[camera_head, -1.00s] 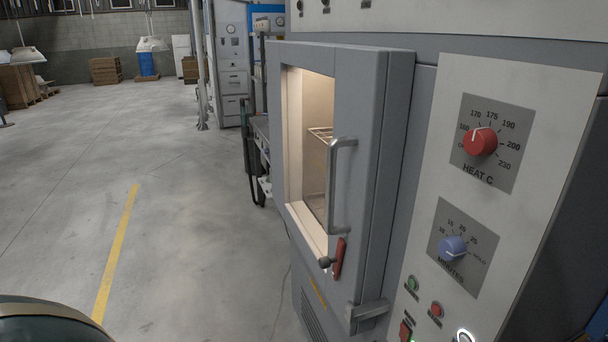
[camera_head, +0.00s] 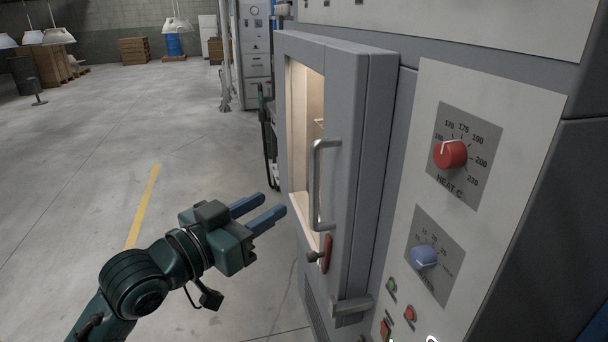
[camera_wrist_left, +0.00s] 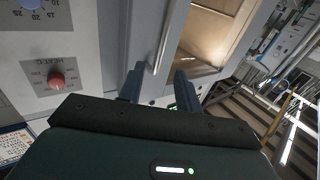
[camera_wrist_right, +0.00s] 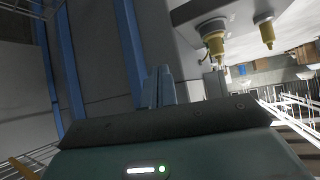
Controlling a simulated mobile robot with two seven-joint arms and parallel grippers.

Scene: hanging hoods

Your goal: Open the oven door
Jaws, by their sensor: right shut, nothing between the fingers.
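The oven door (camera_head: 345,100) is grey with a lit window and stands shut or nearly so; I cannot tell which. Its vertical metal bar handle (camera_head: 317,185) is on the window side, above a red latch lever (camera_head: 326,254) with a dark knob. My left gripper (camera_head: 281,203) is open and empty, just left of the handle and apart from it. In the left wrist view the handle (camera_wrist_left: 162,50) lies ahead, in line with the gap between the open fingers (camera_wrist_left: 158,85). My right gripper (camera_wrist_right: 162,72) shows only in the right wrist view, with its fingers together and empty.
Right of the door is a control panel with a red heat knob (camera_head: 450,154) and a blue minutes knob (camera_head: 424,256). The floor (camera_head: 90,150) left of the oven is clear. Yellow-brass fittings (camera_wrist_right: 213,35) are near my right gripper.

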